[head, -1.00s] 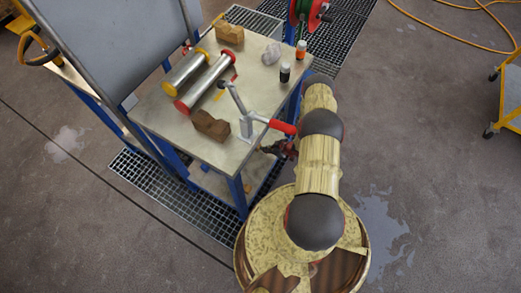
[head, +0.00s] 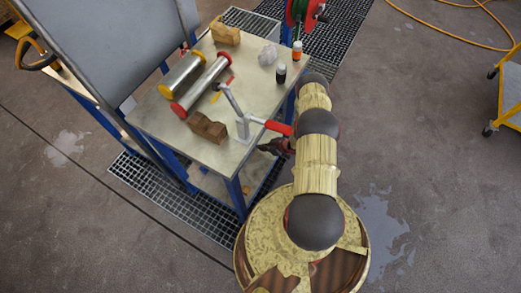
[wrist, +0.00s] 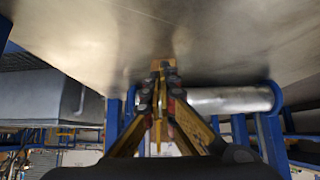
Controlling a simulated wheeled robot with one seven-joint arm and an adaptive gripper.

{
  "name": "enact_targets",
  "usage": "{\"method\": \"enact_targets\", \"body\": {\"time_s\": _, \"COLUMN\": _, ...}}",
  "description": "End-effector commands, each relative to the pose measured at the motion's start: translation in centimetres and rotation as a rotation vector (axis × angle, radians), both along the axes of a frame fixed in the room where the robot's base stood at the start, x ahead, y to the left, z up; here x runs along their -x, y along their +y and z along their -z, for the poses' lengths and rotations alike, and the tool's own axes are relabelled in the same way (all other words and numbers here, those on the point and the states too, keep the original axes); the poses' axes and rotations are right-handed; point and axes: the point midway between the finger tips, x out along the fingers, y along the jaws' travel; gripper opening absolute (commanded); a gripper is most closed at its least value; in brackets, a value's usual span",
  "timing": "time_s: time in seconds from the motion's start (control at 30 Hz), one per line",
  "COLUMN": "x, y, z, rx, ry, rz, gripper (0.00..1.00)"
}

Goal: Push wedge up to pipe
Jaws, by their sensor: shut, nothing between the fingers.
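Two brown wooden wedges stand on the metal-topped table (head: 165,125). The front wedge (head: 208,127) is near the front edge, a short way from the red-ended pipe (head: 200,88), with a gap between them. The back wedge (head: 226,35) is beyond the pipes, apart from them. A second silver pipe (head: 180,75) with yellow ends lies alongside the first. My gripper (head: 272,147) is beside the table's right edge, below the red-handled clamp, away from both wedges. In the wrist view its fingers (wrist: 163,72) are closed together; a metal surface fills the upper part and no wedge is clearly recognisable.
A toggle clamp with a red handle (head: 270,126) stands at the table's right edge, close to my arm. Two small bottles (head: 281,73) and a crumpled pale lump (head: 268,55) are at the back right. A large grey panel (head: 105,45) rises on the left.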

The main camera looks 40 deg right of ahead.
Motion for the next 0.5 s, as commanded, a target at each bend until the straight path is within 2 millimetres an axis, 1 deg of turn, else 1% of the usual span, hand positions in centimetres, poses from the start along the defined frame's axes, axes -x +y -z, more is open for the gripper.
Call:
{"method": "enact_targets", "body": {"time_s": 0.03, "x": -0.2, "y": 0.5, "z": 0.1, "rx": 0.000, "ry": 0.001, "rz": -0.008, "gripper": 0.00}}
{"method": "enact_targets", "body": {"time_s": 0.5, "x": -1.2, "y": 1.0, "z": 0.2, "rx": 0.003, "ry": 0.004, "rz": -0.008, "gripper": 0.00}}
